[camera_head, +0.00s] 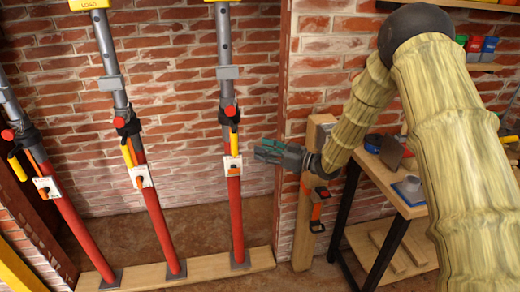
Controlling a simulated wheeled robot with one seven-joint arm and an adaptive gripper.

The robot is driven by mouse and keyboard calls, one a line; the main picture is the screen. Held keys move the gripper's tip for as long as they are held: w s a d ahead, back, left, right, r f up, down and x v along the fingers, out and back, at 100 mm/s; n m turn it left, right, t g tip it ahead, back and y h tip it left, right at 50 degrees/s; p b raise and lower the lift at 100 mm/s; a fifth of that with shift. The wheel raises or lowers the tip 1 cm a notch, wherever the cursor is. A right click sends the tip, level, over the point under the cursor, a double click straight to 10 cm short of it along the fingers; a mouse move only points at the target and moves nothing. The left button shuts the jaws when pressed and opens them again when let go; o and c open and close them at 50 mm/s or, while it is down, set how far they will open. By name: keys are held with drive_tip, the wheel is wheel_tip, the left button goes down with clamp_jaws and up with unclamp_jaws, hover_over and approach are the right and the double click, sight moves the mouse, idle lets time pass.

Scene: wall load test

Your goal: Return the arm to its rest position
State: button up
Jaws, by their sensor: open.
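My arm, in a yellowish sleeve, comes in from the right edge and bends back down toward the middle. My gripper (268,150) points left, open and empty, in front of the brick pillar's edge. Its fingers are teal-grey. It is to the right of the nearest red and grey prop (235,205) and looks apart from it in the picture. Its true distance from the prop and the wooden post (305,235) is hard to tell.
Two more props (155,215), (75,225) stand to the left on a wooden plank (205,268) by the brick wall (185,85). A workbench (385,178) with tools is at right, partly behind my arm. An orange-black clamp or strap (317,208) hangs on the post.

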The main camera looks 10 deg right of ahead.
drive_tip(key=s+d+f+m+g+h, duration=0.1)
drive_tip(key=s+f+m+h, duration=0.2)
drive_tip(key=s+f, duration=0.55)
drive_tip(key=s+f+m+h, duration=0.25)
drive_tip(key=s+f, duration=0.25)
drive_tip(key=f, duration=0.6)
drive_tip(key=s+d+f+m+g+h, duration=0.1)
drive_tip(key=s+f+m+h, duration=0.25)
drive_tip(key=s+f, duration=0.45)
drive_tip(key=s+d+f+g+h, duration=0.1)
drive_tip(key=s+f+g+h, duration=0.1)
drive_tip(key=s, duration=0.9)
drive_tip(key=s+d+f+m+g+h, duration=0.1)
drive_tip(key=s+f, duration=0.4)
drive_tip(key=s, duration=0.7)
drive_tip(key=s+d+f+m+g+h, duration=0.1)
drive_tip(key=s+f+g, duration=0.3)
drive_tip(key=s, duration=0.7)
drive_tip(key=shift+s+d+g+h, duration=0.2)
drive_tip(key=shift+d+g+h, duration=0.6)
drive_tip(key=shift+d, duration=0.1)
drive_tip(key=shift+c, duration=0.8)
drive_tip(key=shift+w, duration=0.1)
